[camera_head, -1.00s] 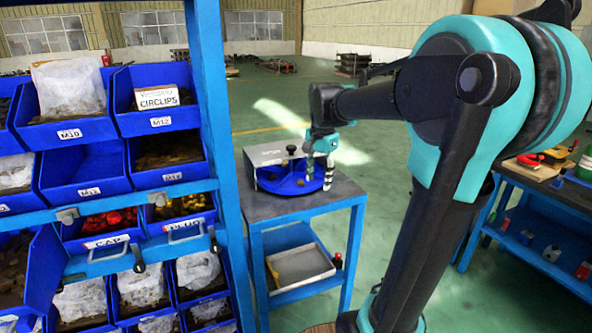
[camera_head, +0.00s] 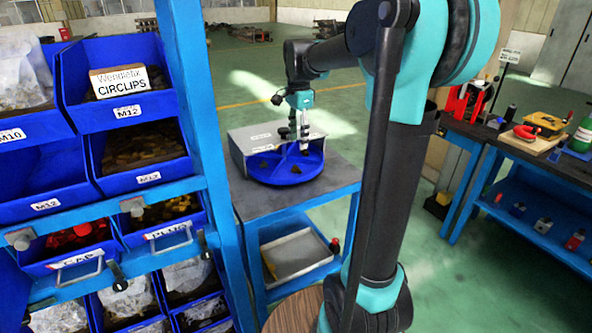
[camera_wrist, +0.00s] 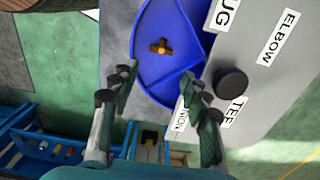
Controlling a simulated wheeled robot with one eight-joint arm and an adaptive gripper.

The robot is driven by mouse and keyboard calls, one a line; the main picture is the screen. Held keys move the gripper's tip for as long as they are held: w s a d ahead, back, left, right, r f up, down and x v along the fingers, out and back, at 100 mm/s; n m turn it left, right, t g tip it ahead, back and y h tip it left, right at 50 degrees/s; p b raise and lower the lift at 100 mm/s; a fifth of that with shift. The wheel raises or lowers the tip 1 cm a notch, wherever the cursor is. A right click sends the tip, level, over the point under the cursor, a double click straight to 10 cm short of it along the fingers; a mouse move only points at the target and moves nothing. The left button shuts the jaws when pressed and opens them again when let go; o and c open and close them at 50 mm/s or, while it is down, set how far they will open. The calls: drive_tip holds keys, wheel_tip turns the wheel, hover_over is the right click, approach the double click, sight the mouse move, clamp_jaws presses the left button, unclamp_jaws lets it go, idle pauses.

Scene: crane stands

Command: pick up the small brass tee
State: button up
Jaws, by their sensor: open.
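A small brass tee-shaped fitting (camera_wrist: 161,46) lies in a compartment of the round blue divided tray (camera_wrist: 145,75) in the wrist view. My gripper (camera_wrist: 163,92) is open and empty, its two fingers on either side of the picture's middle, with the fitting beyond the tips. In the head view my gripper (camera_head: 304,148) points down over the blue tray (camera_head: 262,178). Small brownish pieces show in the tray there, but I cannot tell which is the tee.
A grey box (camera_wrist: 265,85) labelled ELBOW, TEE and UNION, with a black knob (camera_wrist: 230,83), adjoins the tray. Both stand on a blue-framed table (camera_head: 335,182). A rack of blue bins (camera_head: 150,180) stands close at left. A bench with tools (camera_head: 535,150) is at right.

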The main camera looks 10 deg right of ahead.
sight(298, 167)
wheel_tip(298, 167, down, 10)
drive_tip(key=shift+w+r, duration=0.1)
drive_tip(key=shift+w, duration=0.05)
idle(0.4)
drive_tip(key=c, duration=0.9)
drive_tip(key=shift+c, duration=0.2)
drive_tip(key=shift+r, duration=0.1)
wheel_tip(298, 167, up, 20)
